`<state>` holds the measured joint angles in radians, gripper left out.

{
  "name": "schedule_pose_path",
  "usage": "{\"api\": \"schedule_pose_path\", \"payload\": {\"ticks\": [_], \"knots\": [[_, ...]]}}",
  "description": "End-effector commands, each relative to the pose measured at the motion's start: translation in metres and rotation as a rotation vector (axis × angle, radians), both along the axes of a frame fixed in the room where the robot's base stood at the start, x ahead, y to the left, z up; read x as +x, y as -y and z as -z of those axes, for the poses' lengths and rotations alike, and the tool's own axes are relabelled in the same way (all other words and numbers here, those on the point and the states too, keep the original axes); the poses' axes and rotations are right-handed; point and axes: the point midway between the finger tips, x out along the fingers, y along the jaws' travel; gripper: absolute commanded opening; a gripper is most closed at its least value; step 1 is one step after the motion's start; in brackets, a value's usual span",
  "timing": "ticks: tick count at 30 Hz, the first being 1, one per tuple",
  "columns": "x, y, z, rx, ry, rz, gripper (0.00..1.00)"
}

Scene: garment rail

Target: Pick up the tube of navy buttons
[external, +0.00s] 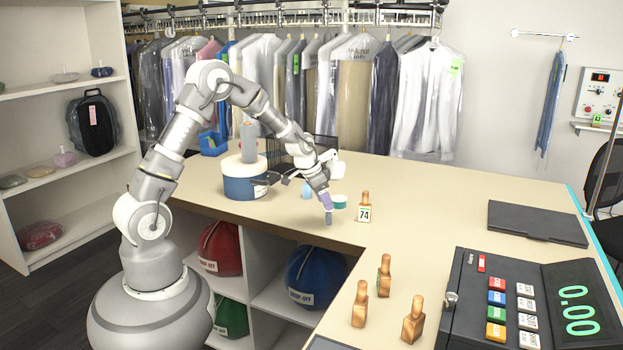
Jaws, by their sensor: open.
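My gripper (326,203) points down over the counter (420,190), close to its inner front edge. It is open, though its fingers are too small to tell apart. A slim blue-grey piece (328,218) shows right at the fingertips; I cannot tell whether it is the tube of navy buttons or part of my gripper. A small teal-topped round container (339,201) stands just right of my gripper. A small light-blue item (307,190) is just behind and left of it. No navy buttons can be made out at this size.
A wooden number stand marked 74 (364,208) is right of my gripper. A blue-and-white drum (245,180) stands at left. Several wooden stands (384,276) and a black cash register (495,300) are in front. A flat black folder (537,223) lies at right; mid-counter is clear.

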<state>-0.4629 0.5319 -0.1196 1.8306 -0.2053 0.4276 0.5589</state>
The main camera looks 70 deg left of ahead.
Motion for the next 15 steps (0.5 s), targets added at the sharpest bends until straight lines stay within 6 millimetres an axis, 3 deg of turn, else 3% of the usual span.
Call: {"api": "schedule_pose_path", "payload": {"ticks": [12,15], "knots": [[0.02,0.0,0.056,0.0,0.0,0.0,0.6],[0.023,0.0,0.059,0.001,0.002,-0.001,0.6]]}}
